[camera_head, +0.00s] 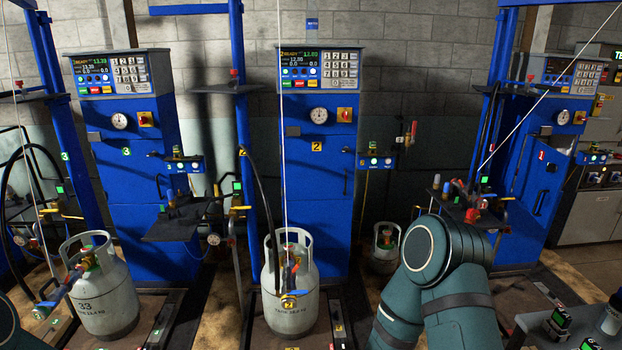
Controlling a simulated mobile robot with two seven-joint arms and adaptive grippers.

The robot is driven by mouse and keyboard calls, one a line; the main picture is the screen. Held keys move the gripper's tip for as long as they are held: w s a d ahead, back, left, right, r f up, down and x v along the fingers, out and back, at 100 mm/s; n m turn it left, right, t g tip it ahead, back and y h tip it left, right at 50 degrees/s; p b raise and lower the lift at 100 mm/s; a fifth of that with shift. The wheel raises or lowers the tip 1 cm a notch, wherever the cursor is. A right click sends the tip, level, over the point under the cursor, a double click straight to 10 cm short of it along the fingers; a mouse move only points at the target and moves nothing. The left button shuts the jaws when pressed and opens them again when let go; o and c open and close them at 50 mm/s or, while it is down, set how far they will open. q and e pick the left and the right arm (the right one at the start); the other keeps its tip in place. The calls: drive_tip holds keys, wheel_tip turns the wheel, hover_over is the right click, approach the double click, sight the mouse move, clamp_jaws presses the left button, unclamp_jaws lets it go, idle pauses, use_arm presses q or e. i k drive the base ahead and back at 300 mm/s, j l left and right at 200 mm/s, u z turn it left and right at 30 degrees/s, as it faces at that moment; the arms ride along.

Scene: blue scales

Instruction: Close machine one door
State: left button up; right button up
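Machine one (563,82) is the blue scale cabinet at the right, with a display and keypad on top. Its blue door (545,185) carries a red and white "1" label and a dark vertical handle. The door looks swung partly open: its top edge slants away from the cabinet front. My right arm's teal links rise at the lower middle right, in front and to the left of machine one. A small part of my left arm shows at the lower left edge. Neither gripper is in view.
Machine two (318,170) and machine three (140,175) have shut doors. Grey gas cylinders (289,308) and (105,300) stand before them. A cluttered shelf (468,213) juts out left of machine one's door. A grey table (590,325) with small devices stands lower right.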

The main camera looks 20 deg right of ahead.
sight(536, 189)
drive_tip(key=i+l+z, duration=0.1)
drive_tip(key=i+z, duration=0.4)
drive_tip(key=i+j+z, duration=0.15)
drive_tip(key=i+z, duration=0.35)
drive_tip(key=i, duration=0.15)
drive_tip(key=i+z, duration=0.35)
drive_tip(key=i+j+z, duration=0.1)
drive_tip(key=i+z, duration=0.25)
drive_tip(key=i+j+z, duration=0.2)
drive_tip(key=z, duration=0.15)
drive_tip(key=i, duration=0.1)
